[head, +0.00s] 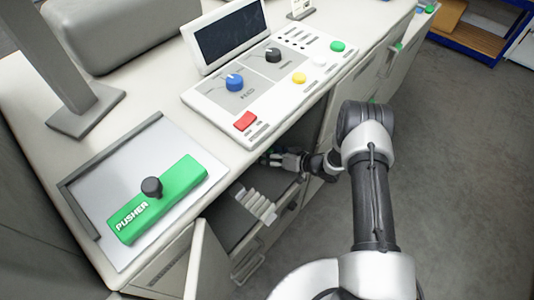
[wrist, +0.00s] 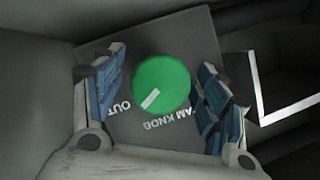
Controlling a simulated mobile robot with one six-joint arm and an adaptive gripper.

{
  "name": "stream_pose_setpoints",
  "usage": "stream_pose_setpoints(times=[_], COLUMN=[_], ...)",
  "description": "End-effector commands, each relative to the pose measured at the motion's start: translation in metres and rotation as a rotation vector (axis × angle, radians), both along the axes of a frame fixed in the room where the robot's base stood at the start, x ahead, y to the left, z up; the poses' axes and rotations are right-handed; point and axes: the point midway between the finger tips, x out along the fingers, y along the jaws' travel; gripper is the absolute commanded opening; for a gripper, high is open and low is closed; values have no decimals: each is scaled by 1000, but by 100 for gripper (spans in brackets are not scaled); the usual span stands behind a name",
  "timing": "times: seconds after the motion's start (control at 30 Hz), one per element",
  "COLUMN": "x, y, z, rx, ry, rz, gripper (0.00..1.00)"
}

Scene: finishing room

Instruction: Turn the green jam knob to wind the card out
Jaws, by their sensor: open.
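The green jam knob (wrist: 160,84) shows in the wrist view as a round cap with a white mark on its face. It sits on a dark grey plate (wrist: 190,40) lettered "OUT" and "AM KNOB". My gripper (wrist: 157,88) is open, with one blue-padded finger on each side of the knob. A gap shows between each finger and the knob. In the head view my gripper (head: 272,158) reaches into the open front of the cabinet below the control panel; the knob is hardly visible there. I cannot make out a card in either view.
The white control panel (head: 215,97) with coloured buttons lies on the cabinet top above my gripper. An open cabinet door (head: 206,262) and a stepped white part (head: 256,204) stand near the opening. The green pusher (head: 180,190) lies on a tray at left.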

Motion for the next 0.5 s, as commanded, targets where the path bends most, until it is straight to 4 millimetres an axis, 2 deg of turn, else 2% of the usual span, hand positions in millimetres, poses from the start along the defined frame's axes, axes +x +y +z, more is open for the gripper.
stream_pose_setpoints(times=[0.17, 0.5], x=[-5, -35], y=[-15, -75], z=[6, 29], rx=[0, 0], ry=[0, 0], rz=[-4, -5], gripper=[67, 67])
